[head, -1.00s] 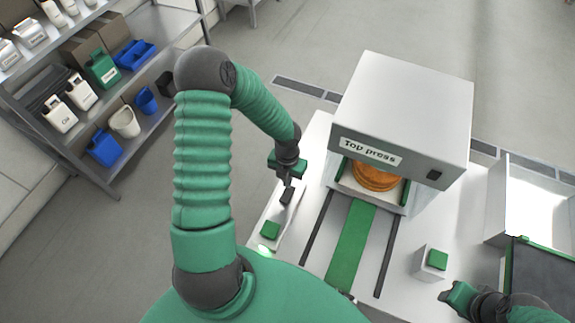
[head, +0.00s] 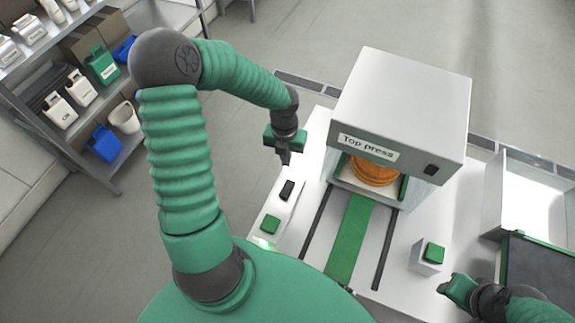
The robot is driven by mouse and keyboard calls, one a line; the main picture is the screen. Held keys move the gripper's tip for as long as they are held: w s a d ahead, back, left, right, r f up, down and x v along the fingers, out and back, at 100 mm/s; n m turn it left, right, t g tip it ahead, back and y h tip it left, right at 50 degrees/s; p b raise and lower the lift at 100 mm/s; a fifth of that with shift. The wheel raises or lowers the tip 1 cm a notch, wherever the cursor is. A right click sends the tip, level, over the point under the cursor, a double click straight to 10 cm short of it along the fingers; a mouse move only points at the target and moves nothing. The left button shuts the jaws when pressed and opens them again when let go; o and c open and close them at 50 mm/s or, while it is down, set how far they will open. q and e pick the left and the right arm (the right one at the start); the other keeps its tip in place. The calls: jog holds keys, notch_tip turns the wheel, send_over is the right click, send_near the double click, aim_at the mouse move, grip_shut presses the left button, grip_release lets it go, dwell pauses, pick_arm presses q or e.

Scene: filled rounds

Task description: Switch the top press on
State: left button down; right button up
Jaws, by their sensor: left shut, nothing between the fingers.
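The top press (head: 402,100) is a pale grey box labelled "Top press", standing on a white table. An orange-brown round (head: 374,171) sits inside its open front. At the left a narrow white panel (head: 277,208) carries a black rocker switch (head: 287,190) and a green button (head: 270,224). My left gripper (head: 284,158) is shut and empty, above and apart from the black switch. My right gripper (head: 446,287) is at the lower right, partly seen; its jaws are unclear.
A green strip (head: 350,240) between two dark rails runs from the press towards me. A white block with a green button (head: 434,252) stands right of it. An open pale bin (head: 535,200) and a dark tray (head: 540,265) are at right. Shelves (head: 130,150) stand far left.

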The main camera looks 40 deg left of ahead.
pick_arm(q)
jog(key=a+f+n+h, duration=0.1)
jog(key=n, duration=0.4)
jog(key=a+n+h+p, duration=0.1)
jog(key=n, duration=0.5)
jog(key=a+f+n+t, duration=0.1)
jog(key=n, duration=0.4)
jog(key=shift+w+a+f+h, duration=0.15)
jog(key=shift+w+f+h, duration=0.1)
jog(key=shift+f+h, duration=0.15)
jog(key=shift+d, duration=0.2)
